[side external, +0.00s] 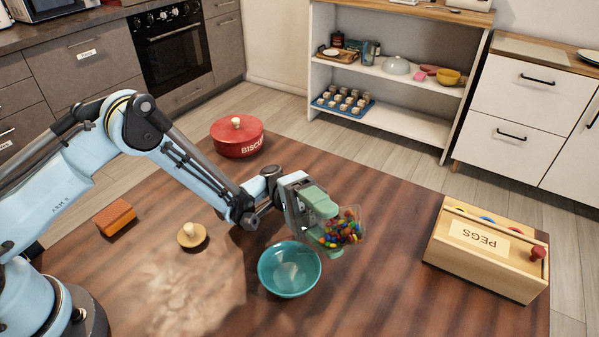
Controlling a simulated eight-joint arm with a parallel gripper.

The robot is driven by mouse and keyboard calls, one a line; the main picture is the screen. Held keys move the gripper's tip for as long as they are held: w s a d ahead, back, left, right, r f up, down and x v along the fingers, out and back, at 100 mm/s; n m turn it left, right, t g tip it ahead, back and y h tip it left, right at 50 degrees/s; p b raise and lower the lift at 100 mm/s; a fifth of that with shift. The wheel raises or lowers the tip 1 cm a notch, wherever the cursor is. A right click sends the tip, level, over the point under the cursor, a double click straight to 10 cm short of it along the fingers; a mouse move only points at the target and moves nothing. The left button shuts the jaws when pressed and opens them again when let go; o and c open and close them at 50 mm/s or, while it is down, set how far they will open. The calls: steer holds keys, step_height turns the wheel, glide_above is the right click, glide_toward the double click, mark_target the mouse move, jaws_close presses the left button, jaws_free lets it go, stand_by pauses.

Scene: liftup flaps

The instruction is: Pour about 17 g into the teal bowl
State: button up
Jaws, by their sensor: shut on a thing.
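The teal bowl (289,268) stands upright on the wooden table, and no pieces show inside it. My gripper (322,222) is shut on a clear container (355,215) that holds many small coloured pieces (343,230). The container is tilted on its side above the table, just above and to the right of the bowl. The pieces lie inside the container, and none show in the air. The fingers hide part of the container.
A red biscuit tin (237,137) stands at the back of the table (400,290). A wooden lid with a knob (192,235) and an orange block (115,217) lie to the left. A wooden pegs box (487,248) stands at the right. The table between bowl and pegs box is clear.

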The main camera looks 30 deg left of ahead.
steer(key=shift+s+a+r+m+g+y, duration=0.2)
steer(key=shift+m+g, duration=0.35)
steer(key=shift+m, duration=0.4)
steer(key=shift+s+a+r+m+g+y, duration=0.2)
steer(key=shift+m+g, duration=0.3)
steer(key=shift+m, duration=0.5)
steer(key=shift+a+r+m+g, duration=0.15)
steer(key=shift+r+m+g, duration=0.15)
steer(key=shift+m+g, duration=0.45)
stand_by(3.5)
steer(key=shift+t, duration=0.4)
steer(key=n+t, duration=0.1)
steer(key=n, duration=0.1)
steer(key=f+n+t, duration=0.1)
steer(key=n, duration=0.1)
steer(key=w+d+n+t, duration=0.1)
steer(key=n, duration=0.1)
steer(key=shift+d+f+h, duration=0.1)
steer(key=shift+f+h, duration=0.15)
steer(key=shift+h, duration=0.05)
